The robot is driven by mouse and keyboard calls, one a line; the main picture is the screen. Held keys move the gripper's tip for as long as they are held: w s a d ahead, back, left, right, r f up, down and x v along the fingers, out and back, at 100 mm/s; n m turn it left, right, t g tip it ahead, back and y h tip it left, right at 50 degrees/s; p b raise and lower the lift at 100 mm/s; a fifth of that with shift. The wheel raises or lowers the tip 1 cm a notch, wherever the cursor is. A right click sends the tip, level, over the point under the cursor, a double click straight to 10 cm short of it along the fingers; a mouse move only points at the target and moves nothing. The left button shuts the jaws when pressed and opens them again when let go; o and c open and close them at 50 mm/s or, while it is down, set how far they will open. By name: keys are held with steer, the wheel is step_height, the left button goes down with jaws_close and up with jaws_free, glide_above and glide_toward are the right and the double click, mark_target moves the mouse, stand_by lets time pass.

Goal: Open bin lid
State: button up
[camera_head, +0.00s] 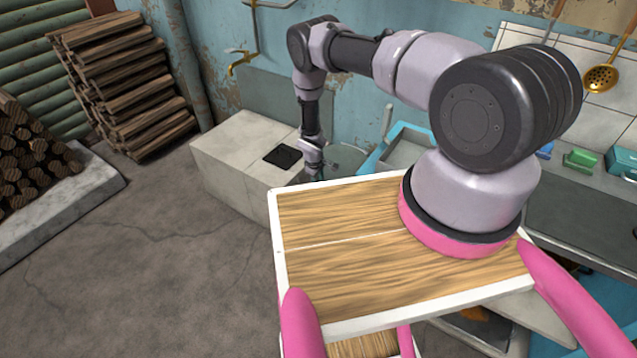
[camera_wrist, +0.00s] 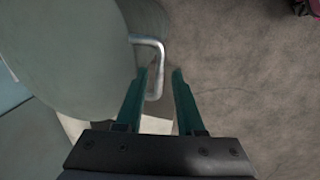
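The bin (camera_wrist: 75,45) is a grey-green rounded body at the left of the wrist view. A bent metal handle (camera_wrist: 150,41) sticks out from its right side. My gripper (camera_wrist: 159,73) has two teal fingers, apart from each other. The handle's outer bar shows between the fingertips; I cannot tell whether either finger touches it. In the head view the bin's round grey-green top (camera_head: 347,158) shows beside the end of my arm, and it looks closed. The fingertips and handle cannot be made out there.
My wooden tray-like base top fills the lower middle of the head view and hides part of the floor. A pale block (camera_head: 235,165) stands left of the bin. A light-blue sink (camera_head: 408,147) and counter stand right. Stacked wood (camera_head: 125,85) is far left; open floor lies between.

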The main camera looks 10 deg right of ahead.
jaws_close()
stand_by(1.2)
